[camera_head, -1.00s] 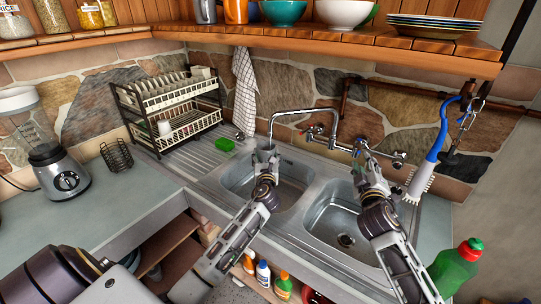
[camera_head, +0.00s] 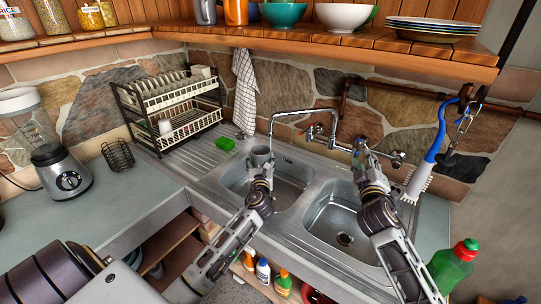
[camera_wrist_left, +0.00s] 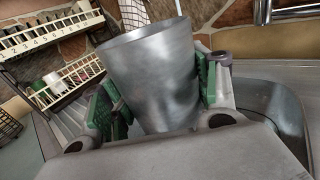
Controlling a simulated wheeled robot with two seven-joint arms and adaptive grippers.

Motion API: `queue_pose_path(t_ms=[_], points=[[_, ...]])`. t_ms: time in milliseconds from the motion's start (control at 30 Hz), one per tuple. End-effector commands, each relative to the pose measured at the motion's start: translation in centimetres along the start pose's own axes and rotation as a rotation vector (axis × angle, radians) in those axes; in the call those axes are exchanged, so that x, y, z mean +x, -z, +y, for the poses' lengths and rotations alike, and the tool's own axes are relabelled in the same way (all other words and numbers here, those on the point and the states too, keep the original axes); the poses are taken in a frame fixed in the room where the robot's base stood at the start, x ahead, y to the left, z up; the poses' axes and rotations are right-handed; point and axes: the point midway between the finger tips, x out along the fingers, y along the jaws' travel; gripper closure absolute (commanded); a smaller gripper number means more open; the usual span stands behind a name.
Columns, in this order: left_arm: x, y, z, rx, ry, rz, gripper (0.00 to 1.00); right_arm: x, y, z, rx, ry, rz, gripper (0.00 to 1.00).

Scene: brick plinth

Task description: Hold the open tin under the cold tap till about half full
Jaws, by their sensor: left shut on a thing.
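The open tin (camera_head: 261,153) is a plain grey metal cylinder. My left gripper (camera_head: 260,170) is shut on it, with green pads on both sides in the left wrist view (camera_wrist_left: 155,75). It is held roughly upright above the left basin, close to the end of the tap spout (camera_head: 273,128) and slightly left of it. I cannot see inside the tin, and no water stream shows. My right gripper (camera_head: 360,152) is at the right-hand tap handle, where a bit of blue shows; its fingers are too small to judge. The left handle (camera_head: 318,130) has a red mark.
The right basin (camera_head: 335,225) is empty. A dish rack (camera_head: 175,110) and a green sponge (camera_head: 225,143) are left of the sink. A blue-handled brush (camera_head: 432,155) hangs at right, above a green bottle (camera_head: 455,262). The wooden shelf (camera_head: 350,45) overhangs the back.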

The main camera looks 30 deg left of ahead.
Motion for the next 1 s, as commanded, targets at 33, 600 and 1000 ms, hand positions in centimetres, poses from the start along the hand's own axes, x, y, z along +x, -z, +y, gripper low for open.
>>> queue_pose_path(t_ms=[33, 600, 1000], points=[[-0.1, -0.1, 0.1, 0.001, 0.0, -0.001, 0.63, 0.0, 0.1, 0.1, 0.0, 0.0, 0.0, 0.66], [-1.7, -0.1, 1.3, 0.001, 0.0, 0.0, 0.63, 0.0, 0.5, 0.7, 0.0, 0.0, 0.0, 0.66], [-2.8, 0.0, 2.1, 0.001, 0.0, 0.0, 0.63, 0.0, 0.7, 1.0, 0.0, 0.0, 0.0, 0.66]])
